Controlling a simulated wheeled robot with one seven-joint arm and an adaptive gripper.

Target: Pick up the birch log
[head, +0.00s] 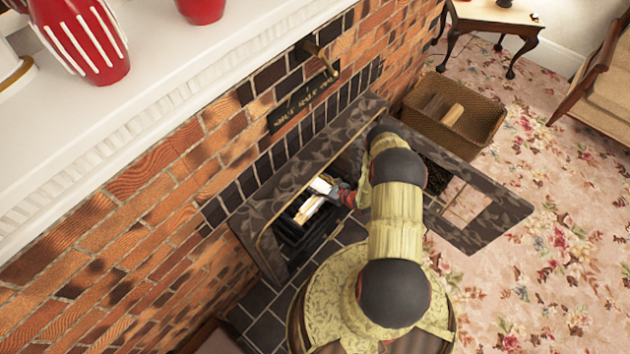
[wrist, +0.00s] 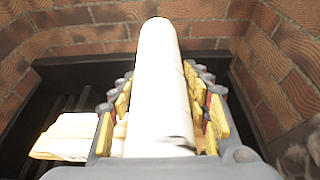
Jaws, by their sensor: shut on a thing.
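The birch log (wrist: 163,85) is a pale, whitish cylinder. In the wrist view it runs lengthwise between the yellow-padded fingers of my gripper (wrist: 160,115), which is shut on it. In the head view the pale log (head: 309,208) shows inside the fireplace opening, with my gripper (head: 342,194) at its right end. Whether the log is clear of what lies below it cannot be told. Another pale piece of wood (wrist: 65,136) lies at the left in the wrist view, on the dark grate (wrist: 75,100).
Brick walls (wrist: 265,80) enclose the firebox closely. The dark patterned fireplace surround (head: 300,165) frames the opening near my arm. A wicker basket (head: 478,108) with logs stands at the right. A white mantel (head: 150,95) with red vases (head: 85,40) juts out above.

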